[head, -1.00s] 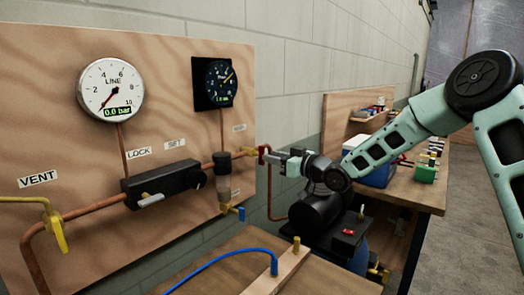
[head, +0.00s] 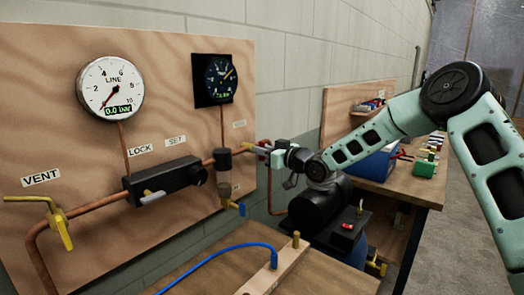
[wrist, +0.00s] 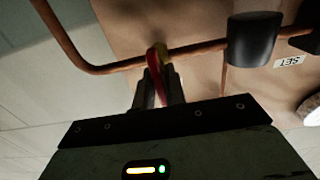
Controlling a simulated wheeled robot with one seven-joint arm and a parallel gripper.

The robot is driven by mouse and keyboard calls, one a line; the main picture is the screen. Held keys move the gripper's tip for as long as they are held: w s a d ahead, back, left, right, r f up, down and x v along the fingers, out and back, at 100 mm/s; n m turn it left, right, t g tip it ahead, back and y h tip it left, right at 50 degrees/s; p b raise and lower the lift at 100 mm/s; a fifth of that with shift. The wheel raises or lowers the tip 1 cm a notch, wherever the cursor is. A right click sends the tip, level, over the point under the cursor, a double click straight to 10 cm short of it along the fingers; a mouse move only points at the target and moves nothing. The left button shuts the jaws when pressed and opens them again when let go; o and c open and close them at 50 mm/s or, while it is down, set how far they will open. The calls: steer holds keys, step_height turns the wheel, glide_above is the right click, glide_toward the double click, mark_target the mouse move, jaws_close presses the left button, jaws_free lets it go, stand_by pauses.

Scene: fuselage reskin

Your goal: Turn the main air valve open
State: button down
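The main air valve has a red handle (head: 266,143) and sits on the copper pipe at the right edge of the plywood board. In the wrist view the red handle (wrist: 154,72) runs down between the two dark fingers of my gripper (wrist: 160,88), which stand close on either side of it. In the head view my gripper (head: 262,151) reaches in from the right with its fingertips at the valve. The fingers partly hide the handle and the valve body. The LINE gauge (head: 110,88) reads 0.0 bar.
The board carries a dark gauge (head: 215,80), a black regulator block (head: 165,182), a filter bowl (head: 224,188) and a yellow VENT lever (head: 60,229). A black compressor (head: 318,205) stands below my arm. A workbench with a blue hose (head: 215,250) lies in front.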

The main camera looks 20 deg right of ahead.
steer(key=shift+f+n+b, duration=0.15)
steer(key=shift+n+b, duration=0.15)
steer(key=shift+b, duration=0.75)
steer(key=n+b, duration=0.1)
steer(key=b, duration=0.1)
steer(key=n+b, duration=0.2)
steer(key=b, duration=0.1)
steer(key=shift+s+a+f+n, duration=0.1)
steer(key=shift+a+f+n, duration=0.1)
steer(key=shift+n, duration=0.1)
steer(key=shift+s+a+f+n+b, duration=0.1)
steer(key=shift+n+b, duration=6.7)
steer(key=shift+b, duration=1.3)
